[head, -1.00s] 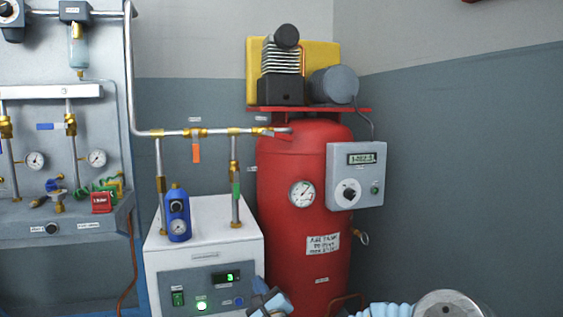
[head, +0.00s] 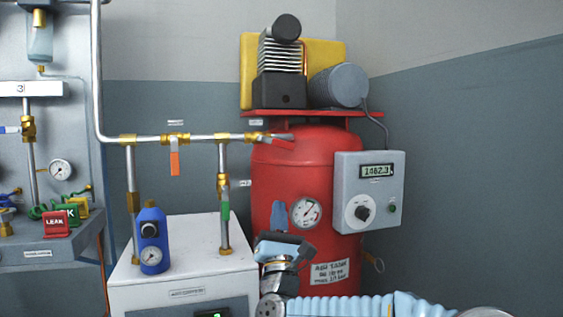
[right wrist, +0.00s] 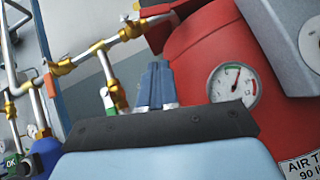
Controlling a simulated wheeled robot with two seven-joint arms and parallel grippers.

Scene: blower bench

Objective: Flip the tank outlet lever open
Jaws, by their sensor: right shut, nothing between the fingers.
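The red tank (head: 330,180) stands right of centre. A pipe runs to its upper left through a brass valve (head: 256,138). A short reddish lever-like part (head: 281,137) sits there against the tank; its exact angle is hard to tell. In the right wrist view, the brass fitting (right wrist: 131,29) and pipe end beside the tank show at the top. My right gripper (head: 278,213) is shut and empty, its blue fingers pointing up in front of the tank, below the valve and apart from it. Its fingers also show in the right wrist view (right wrist: 155,84). My left gripper is out of view.
An orange lever (head: 175,163) hangs from the pipe; a green lever (head: 225,201) is on a vertical pipe. A grey control box (head: 368,190) is on the tank's right.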

